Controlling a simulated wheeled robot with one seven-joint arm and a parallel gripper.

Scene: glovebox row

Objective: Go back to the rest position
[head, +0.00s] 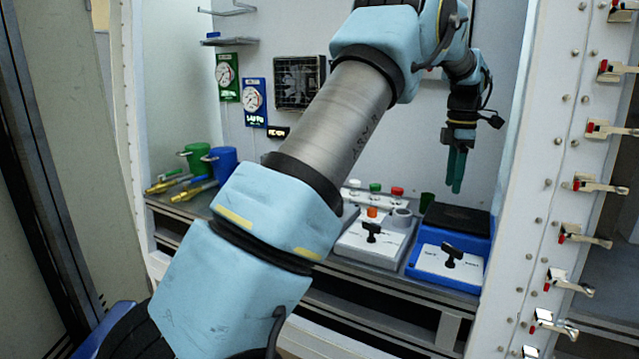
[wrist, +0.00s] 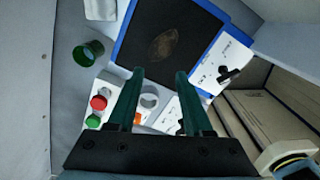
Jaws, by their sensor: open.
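My gripper (head: 456,170) hangs pointing down inside the glovebox, above the right part of the bench. In the wrist view my gripper (wrist: 160,78) shows two green fingers held apart with nothing between them. Below it is a blue tray (head: 472,278) with a dark pad (head: 455,217) at the back and a white panel with a black handle (head: 452,256) at the front. The dark pad also shows in the wrist view (wrist: 165,42), with a brownish oval mark on it. My gripper is above these things, apart from them.
A white unit with a black handle (head: 372,233) stands left of the tray, with a grey ring (head: 402,217) and coloured caps behind. A dark green cup (head: 427,202) stands near the pad. Green and blue cups (head: 223,165) stand far left. A clamp-lined frame (head: 560,180) borders the opening.

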